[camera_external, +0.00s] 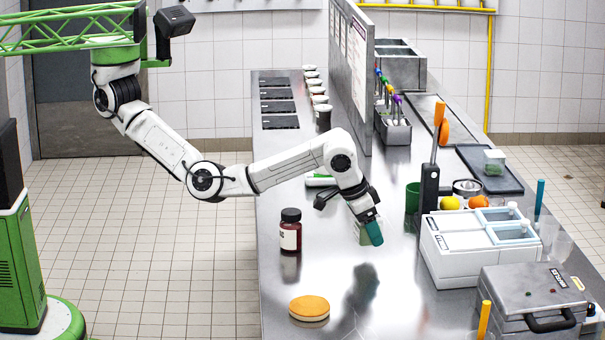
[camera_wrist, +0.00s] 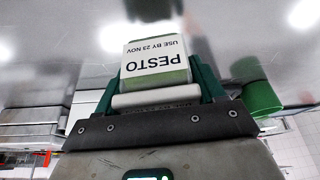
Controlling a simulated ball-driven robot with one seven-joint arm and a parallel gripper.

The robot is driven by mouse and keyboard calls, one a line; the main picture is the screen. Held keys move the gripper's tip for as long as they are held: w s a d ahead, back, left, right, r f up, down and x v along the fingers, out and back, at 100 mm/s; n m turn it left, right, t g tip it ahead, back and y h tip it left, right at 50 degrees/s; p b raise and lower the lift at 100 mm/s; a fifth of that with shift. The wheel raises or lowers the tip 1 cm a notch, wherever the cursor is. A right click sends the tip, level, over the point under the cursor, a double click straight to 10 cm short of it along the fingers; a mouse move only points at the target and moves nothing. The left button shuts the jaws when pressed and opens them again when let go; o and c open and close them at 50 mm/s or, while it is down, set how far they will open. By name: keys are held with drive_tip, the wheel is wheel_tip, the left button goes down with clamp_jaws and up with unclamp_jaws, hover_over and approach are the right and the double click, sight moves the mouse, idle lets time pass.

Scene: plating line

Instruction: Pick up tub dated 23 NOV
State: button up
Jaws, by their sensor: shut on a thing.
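My gripper (camera_external: 369,232) is over the steel counter (camera_external: 330,200), with its green fingers shut on a small pesto tub. In the wrist view the tub (camera_wrist: 153,88) sits between the green fingers. Its white label reads PESTO, USE BY 23 NOV, upside down in this view, with green contents below. In the external view the tub is partly hidden by the fingers. A dark reflection lies on the counter apart from it, so the tub looks to be held above the surface.
A dark red jar (camera_external: 290,232) stands to the left, and an orange-topped round tin (camera_external: 309,308) lies at the front. A green cup (camera_external: 412,198), a white two-lid box (camera_external: 480,245) and a steel case (camera_external: 535,300) stand to the right. An upright board (camera_external: 352,75) rises behind.

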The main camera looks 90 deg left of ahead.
drive_tip(key=s+a+r+p, duration=0.4)
drive_tip(key=s+r, duration=0.5)
drive_tip(key=s, duration=0.4)
drive_tip(key=shift+r, duration=0.15)
